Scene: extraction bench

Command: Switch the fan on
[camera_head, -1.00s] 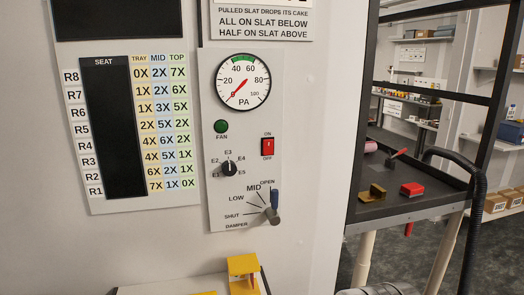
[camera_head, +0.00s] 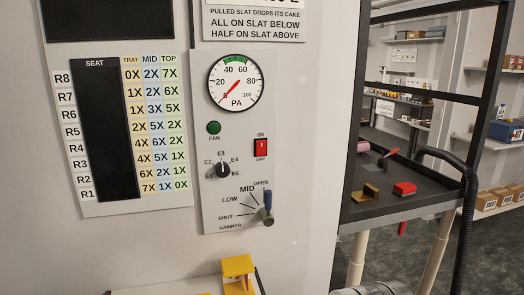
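The fan switch (camera_head: 260,148) is a red rocker on the white control panel (camera_head: 212,208), marked ON above and OFF below. It is too small to tell which half is pressed in. The round FAN lamp (camera_head: 214,128) to its left is dark green and does not look lit. The PA gauge (camera_head: 236,81) above has its red needle near 0. My gripper is not in view, and nothing touches the switch.
A yellow bracket-like piece (camera_head: 238,272) stands below the panel. A dark bench (camera_head: 390,207) stands at right.

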